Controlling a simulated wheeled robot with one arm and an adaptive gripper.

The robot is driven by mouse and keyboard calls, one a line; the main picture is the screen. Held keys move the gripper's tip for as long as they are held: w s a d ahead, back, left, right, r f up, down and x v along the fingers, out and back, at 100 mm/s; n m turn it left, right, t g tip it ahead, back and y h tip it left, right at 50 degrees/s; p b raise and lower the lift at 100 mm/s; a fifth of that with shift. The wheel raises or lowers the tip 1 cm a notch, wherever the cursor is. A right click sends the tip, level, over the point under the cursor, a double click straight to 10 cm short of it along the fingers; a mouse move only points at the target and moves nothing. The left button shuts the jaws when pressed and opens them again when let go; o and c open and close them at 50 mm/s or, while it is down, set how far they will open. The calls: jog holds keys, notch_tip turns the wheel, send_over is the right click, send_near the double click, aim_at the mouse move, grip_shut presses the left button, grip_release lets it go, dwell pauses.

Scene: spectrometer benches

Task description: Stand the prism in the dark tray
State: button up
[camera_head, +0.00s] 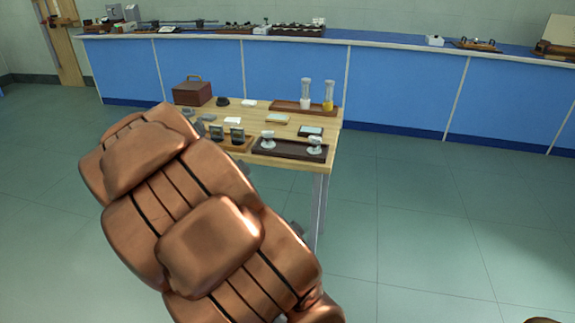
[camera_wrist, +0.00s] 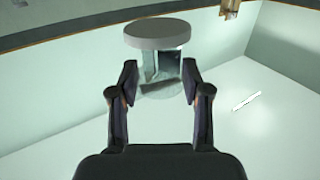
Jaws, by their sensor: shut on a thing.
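In the wrist view my gripper (camera_wrist: 160,80) is shut on a clear glass piece with a round white disc at one end, which I take to be the prism (camera_wrist: 157,34). The disc shows at the top of that picture, beyond the fingertips. The glass part sits between the two fingers. The dark tray (camera_head: 291,150) lies at the front right of the wooden table in the head view. Two small white-and-clear pieces (camera_head: 267,141) stand apart in it, with bare tray between them. My copper-coloured arm hides the gripper and held piece in the head view.
The wooden table (camera_head: 265,119) also bears a lighter tray with dark blocks (camera_head: 237,134), a brown box (camera_head: 192,93), and a back tray with two tall cylinders (camera_head: 305,92). A long blue bench (camera_head: 300,72) runs behind.

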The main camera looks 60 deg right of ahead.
jog(key=s+d+f+m+g+h+b, duration=0.35)
jog(key=s+d, duration=0.35)
jog(key=s, duration=0.3)
jog(key=s+d+f+m+g+h+b, duration=0.2)
jog(key=s+d+g+b, duration=0.3)
jog(key=s, duration=0.5)
jog(key=shift+m+t, duration=0.25)
jog(key=shift+t, duration=0.3)
jog(key=p+x, duration=0.4)
jog(key=x, duration=0.1)
jog(key=f+p+x, duration=0.1)
jog(key=p+x, duration=0.3)
jog(key=x, duration=0.2)
jog(key=f+p+x, duration=0.1)
jog(key=p+x, duration=0.4)
jog(key=x, duration=0.1)
jog(key=shift+f, duration=1.95)
jog(key=shift+f, duration=0.1)
jog(key=o, duration=1.2)
